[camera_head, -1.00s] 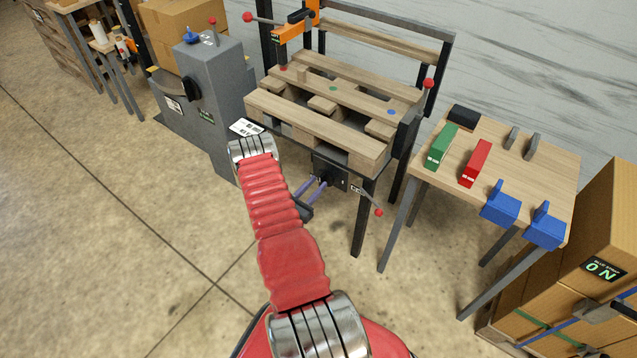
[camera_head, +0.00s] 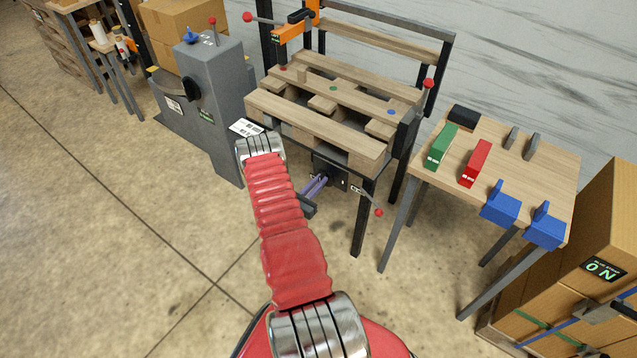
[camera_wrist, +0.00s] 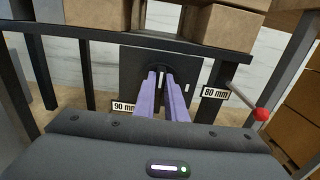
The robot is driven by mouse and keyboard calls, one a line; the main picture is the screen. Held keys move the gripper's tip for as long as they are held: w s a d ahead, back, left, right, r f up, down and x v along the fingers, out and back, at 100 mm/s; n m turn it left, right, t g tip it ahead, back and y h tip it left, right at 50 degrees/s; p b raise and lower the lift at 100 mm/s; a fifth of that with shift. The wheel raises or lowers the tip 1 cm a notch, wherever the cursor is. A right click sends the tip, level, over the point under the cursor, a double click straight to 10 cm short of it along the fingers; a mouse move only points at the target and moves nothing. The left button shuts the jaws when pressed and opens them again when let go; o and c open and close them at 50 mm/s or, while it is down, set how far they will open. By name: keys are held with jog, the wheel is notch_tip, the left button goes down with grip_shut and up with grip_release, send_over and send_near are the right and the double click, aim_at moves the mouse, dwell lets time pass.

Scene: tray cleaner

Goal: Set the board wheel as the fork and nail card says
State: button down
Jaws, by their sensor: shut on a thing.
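My gripper (camera_head: 317,186) reaches under the front of the pallet stand; its purple fingers also show in the wrist view (camera_wrist: 163,92). The fingers are close together at a dark round part, which I take to be the board wheel (camera_wrist: 162,68), on a black plate (camera_wrist: 190,62). They are shut on it, but their tips hide much of it. A "90 mm" label (camera_wrist: 124,106) is left of the fingers and an "80 mm" label (camera_wrist: 215,94) is right. A white printed card (camera_head: 245,128) lies by the grey cabinet; its text is too small to read.
A wooden pallet (camera_head: 315,124) sits on the stand above my gripper. A red-knobbed lever (camera_head: 378,212) sticks out right of the plate. A grey cabinet (camera_head: 212,95) stands left, and a table (camera_head: 520,163) with green, red and blue pieces stands right.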

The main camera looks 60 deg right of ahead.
aim_at(329, 182)
jog(key=shift+m, duration=0.5)
jog(key=m, duration=0.4)
jog(key=s+f+m, duration=0.1)
jog(key=m, duration=0.4)
jog(key=s+m, duration=0.1)
jog(key=m, duration=0.4)
jog(key=shift+a+f, duration=0.1)
jog(key=shift+f, duration=0.2)
jog(key=shift+s+f+m, duration=0.1)
jog(key=shift+f+m, duration=0.1)
jog(key=shift+m, duration=1)
jog(key=shift+f+m, duration=0.2)
jog(key=shift+m, duration=1)
jog(key=c, duration=2.2)
grip_release()
jog(key=shift+f, duration=0.1)
jog(key=o, duration=0.4)
